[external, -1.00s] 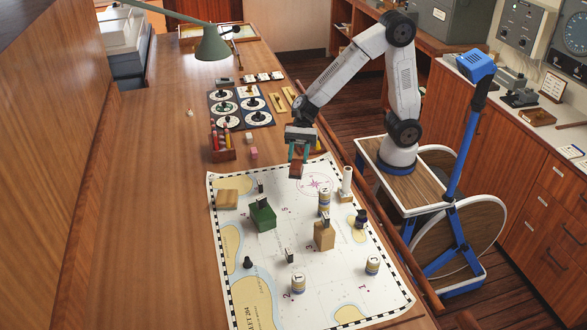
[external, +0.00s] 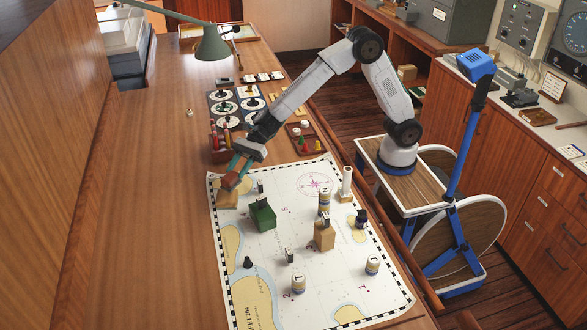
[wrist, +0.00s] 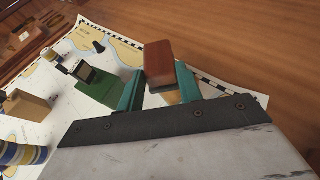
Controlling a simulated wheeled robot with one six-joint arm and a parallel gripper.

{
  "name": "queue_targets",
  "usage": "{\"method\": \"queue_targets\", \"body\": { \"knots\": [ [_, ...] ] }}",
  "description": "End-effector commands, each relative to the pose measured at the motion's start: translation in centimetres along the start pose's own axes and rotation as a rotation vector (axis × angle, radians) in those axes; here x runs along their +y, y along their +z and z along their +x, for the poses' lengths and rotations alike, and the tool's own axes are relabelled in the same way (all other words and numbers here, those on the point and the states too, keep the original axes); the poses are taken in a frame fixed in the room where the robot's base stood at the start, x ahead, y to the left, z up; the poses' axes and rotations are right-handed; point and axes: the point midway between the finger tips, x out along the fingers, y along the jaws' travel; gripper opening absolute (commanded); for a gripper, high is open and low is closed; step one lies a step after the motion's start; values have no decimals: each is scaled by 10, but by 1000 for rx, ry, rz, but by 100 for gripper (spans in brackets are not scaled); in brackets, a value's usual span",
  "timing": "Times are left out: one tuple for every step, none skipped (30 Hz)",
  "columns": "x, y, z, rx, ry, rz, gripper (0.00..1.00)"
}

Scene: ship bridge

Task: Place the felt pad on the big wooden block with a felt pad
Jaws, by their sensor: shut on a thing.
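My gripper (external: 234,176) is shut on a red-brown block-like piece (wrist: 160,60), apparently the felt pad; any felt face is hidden. In the wrist view the piece sits between the teal fingertips. In the external view my gripper is over the chart's upper left corner, directly above a low tan wooden block (external: 227,200). A sliver of this block shows below the piece in the wrist view (wrist: 172,98). I cannot tell whether piece and block touch. A taller tan wooden block (external: 324,238) stands right of the chart's middle.
A green block (external: 263,217) with a small stamp-like piece on top stands just right of my gripper. Several striped cylinders, including one (external: 298,284), and a black pawn (external: 248,262) stand on the chart (external: 330,290).

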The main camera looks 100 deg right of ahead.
Motion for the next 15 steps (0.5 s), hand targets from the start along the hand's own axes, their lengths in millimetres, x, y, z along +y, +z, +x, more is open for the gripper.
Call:
{"method": "queue_targets", "body": {
  "knots": [
    [-4, 1, 5, 0, 1, -1, 13],
    [-5, 2, 7, 0, 0, -1, 13],
    [-7, 2, 8, 0, 1, -1, 13],
    [-8, 3, 9, 0, 1, -1, 13],
    [-9, 3, 11, 0, 1, -1, 13],
    [-10, 4, 13, 0, 1, -1, 13],
    [-12, 4, 15, 1, 1, -1, 13],
    [-14, 4, 18, 1, 1, -1, 13],
    [-13, -3, 19, 3, 1, 2, 13],
    [-13, -7, 21, 3, 1, 3, 13],
    [-13, -12, 23, 3, 2, 3, 13],
    [-13, -18, 25, 3, 2, 2, 13],
    [-13, -22, 27, 3, 1, 3, 13],
    [-13, -25, 28, 2, 1, 2, 13],
    [-13, -27, 29, 2, 1, 0, 13]
  ]
}}
